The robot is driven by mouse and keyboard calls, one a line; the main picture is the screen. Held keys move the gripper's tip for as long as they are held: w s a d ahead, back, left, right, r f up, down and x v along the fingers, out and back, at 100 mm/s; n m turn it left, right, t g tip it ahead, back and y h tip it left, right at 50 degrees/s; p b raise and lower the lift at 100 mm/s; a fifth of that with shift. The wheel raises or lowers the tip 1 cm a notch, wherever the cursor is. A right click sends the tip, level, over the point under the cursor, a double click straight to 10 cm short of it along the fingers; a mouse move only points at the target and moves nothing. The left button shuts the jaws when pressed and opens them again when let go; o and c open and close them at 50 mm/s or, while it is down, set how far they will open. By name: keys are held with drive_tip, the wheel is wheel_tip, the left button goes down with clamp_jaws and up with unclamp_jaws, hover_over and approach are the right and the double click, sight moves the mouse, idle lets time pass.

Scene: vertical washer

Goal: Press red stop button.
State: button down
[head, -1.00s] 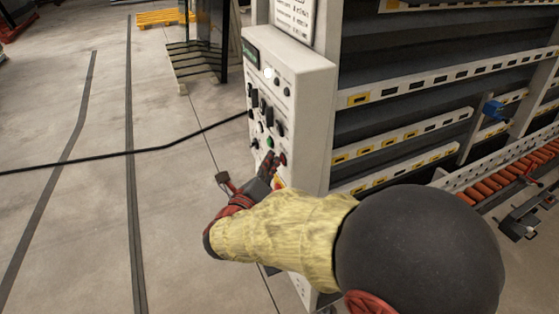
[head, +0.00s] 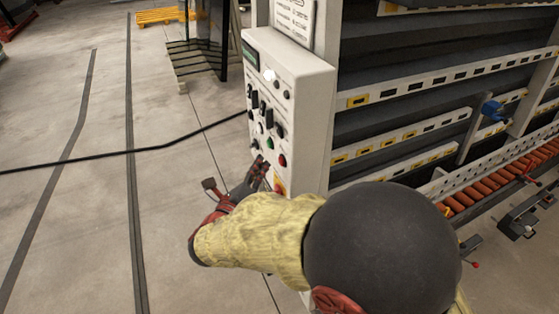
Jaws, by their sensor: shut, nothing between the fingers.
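The white control panel (head: 308,130) stands at the centre. A round red button (head: 283,160) is low on its front face, right of a green button (head: 269,143). Lower down, a second red button (head: 279,188) sits on a yellow patch, partly hidden by my gripper. My gripper (head: 260,164) is shut and empty, pointing up toward the panel. Its tips are left of the upper red button, with a visible gap between them in the picture. I cannot tell whether the tips touch the panel.
Black switches and a lit white lamp (head: 269,75) are higher on the panel. A black cable (head: 150,149) runs left from it. A slotted rack (head: 400,95) and an orange roller conveyor (head: 480,190) are at the right. The floor at left is mostly clear.

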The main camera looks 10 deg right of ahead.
drive_tip(key=a, duration=0.1)
drive_tip(key=s+a+p, duration=0.1)
drive_tip(key=a, duration=0.1)
drive_tip(key=shift+a, duration=0.2)
idle(0.8)
